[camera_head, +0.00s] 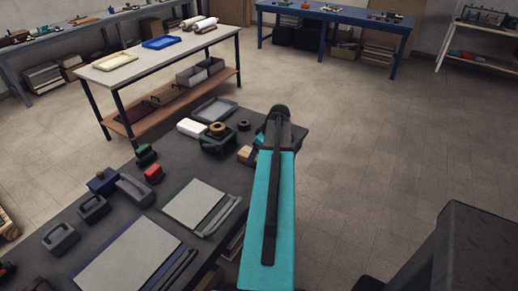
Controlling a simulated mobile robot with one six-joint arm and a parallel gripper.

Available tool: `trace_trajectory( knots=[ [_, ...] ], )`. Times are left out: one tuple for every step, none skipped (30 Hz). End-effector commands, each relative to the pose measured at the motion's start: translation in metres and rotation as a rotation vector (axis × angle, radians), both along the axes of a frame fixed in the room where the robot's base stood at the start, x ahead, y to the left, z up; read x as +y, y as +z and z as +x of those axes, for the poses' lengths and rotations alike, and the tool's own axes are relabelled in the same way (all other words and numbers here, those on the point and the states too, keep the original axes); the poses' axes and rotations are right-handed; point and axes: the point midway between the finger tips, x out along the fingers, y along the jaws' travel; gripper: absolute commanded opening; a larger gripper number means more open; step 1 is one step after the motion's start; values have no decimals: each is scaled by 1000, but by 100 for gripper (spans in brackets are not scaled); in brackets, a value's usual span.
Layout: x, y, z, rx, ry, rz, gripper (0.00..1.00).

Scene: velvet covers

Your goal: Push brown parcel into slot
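A small tan-brown block (245,154) lies at the right end of the dark worktable (165,178), just left of my arm. It may be the brown parcel, but it is too small and too covered to be sure. My teal arm link runs up the middle of the view and hides part of that table end. My gripper cannot be made out; only the arm's dark joint shows at the top. No slot can be clearly picked out.
The dark table holds a red block (153,174), a tape dispenser (217,139), grey weight-like blocks (93,208) and flat pale boards (195,204). A white-topped table (125,65) stands behind. The tiled floor (400,140) to the right is open.

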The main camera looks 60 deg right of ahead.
Motion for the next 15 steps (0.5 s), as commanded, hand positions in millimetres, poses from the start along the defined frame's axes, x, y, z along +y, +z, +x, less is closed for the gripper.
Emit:
trace_trajectory(
  knots=[
    [0,-4,2,1,1,2,77],
    [0,-6,3,0,1,2,77],
    [0,-9,5,0,1,1,77],
    [0,-10,5,0,1,1,77],
    [0,-12,6,0,1,1,77],
    [0,-14,7,0,1,1,77],
    [0,-16,7,0,1,1,77],
    [1,-17,8,0,2,1,77],
    [1,-18,8,0,1,1,77],
    [1,-18,8,0,1,1,77],
    [1,-19,9,0,1,1,77],
    [1,-19,9,0,1,1,77],
    [1,-19,9,0,1,1,77],
    [1,-20,9,0,1,1,77],
    [1,-20,9,0,1,1,77]
  ],
)
